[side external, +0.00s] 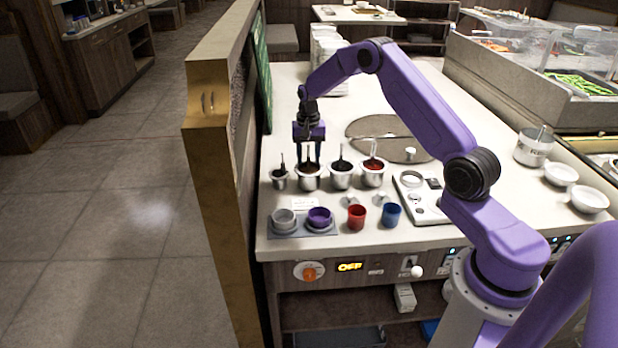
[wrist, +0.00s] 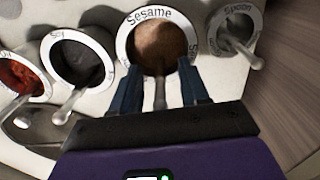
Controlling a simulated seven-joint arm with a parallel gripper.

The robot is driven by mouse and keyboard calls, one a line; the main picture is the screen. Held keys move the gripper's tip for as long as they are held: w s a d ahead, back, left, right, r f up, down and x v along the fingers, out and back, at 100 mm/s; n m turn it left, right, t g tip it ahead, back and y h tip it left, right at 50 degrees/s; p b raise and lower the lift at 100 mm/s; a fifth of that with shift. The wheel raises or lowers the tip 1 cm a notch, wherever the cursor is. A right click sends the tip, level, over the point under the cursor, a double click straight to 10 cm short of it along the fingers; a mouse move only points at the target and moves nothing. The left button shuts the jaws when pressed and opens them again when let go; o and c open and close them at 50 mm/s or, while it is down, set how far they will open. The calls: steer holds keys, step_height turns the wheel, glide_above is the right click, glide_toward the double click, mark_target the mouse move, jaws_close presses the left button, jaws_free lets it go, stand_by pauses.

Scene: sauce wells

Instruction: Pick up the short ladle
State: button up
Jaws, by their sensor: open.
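My gripper (side external: 309,158) points down over the sesame well (side external: 309,184), second from the left in the row. In the wrist view my gripper (wrist: 160,68) is open, its two dark blue fingers apart. A grey ladle handle (wrist: 160,94) rises from the brown sauce in the sesame well (wrist: 122,40) and shows between the fingers, with gaps on both sides. The other wells hold ladles too: one in a dark sauce (side external: 341,178), one in a red sauce (side external: 373,177), and one in the small leftmost pot (side external: 280,183). I cannot tell for certain which ladle is the short one.
A grey bowl (side external: 284,218) and a purple bowl (side external: 319,215) stand in front of the wells, beside a red cup (side external: 356,216) and a blue cup (side external: 390,215). Round plates (side external: 385,126) lie flush behind the wells.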

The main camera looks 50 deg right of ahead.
jaws_close()
step_height(320, 180, up, 10)
steer(key=shift+r, duration=0.1)
stand_by(0.5)
